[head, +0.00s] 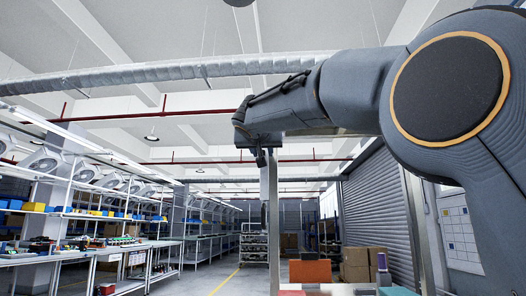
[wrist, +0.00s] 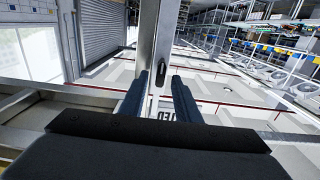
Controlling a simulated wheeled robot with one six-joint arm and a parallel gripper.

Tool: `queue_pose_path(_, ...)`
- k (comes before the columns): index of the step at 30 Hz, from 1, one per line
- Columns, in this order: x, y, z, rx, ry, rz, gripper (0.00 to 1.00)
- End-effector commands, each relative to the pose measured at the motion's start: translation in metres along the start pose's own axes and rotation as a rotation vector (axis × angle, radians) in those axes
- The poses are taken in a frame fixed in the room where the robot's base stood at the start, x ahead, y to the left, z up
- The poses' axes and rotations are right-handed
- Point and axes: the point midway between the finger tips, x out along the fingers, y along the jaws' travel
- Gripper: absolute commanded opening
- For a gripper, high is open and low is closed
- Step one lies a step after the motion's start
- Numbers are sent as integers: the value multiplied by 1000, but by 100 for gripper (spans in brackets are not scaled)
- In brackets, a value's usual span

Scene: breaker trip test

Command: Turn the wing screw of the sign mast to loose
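The sign mast, a grey metal post (wrist: 158,45), runs up the middle of the wrist view. A small dark elongated part (wrist: 166,75), which looks like the wing screw, sits on it. My gripper (wrist: 160,77) is open, its two blue-grey fingers apart on either side of this part in the picture. I cannot tell whether either finger touches it. In the head view the mast (head: 273,190) stands upright below my gripper (head: 262,158), which is small and dark there. The wing screw cannot be made out in the head view.
A roller shutter (head: 378,205) is at the right. Workbenches (head: 90,252) with parts line the left. A clear aisle lies between.

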Motion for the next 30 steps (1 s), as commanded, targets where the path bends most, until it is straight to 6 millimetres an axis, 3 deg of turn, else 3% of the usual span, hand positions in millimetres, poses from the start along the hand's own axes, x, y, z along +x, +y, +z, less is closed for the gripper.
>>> queue_pose_path(3, 0, 0, 0, 0, 0, 0, 26)
queue_pose_path(8, 0, 0, 0, 0, 0, 0, 0)
queue_pose_path(20, 0, 0, 0, -46, 0, 0, 0)
queue_pose_path(30, 0, -3, 0, -279, 0, 0, 0)
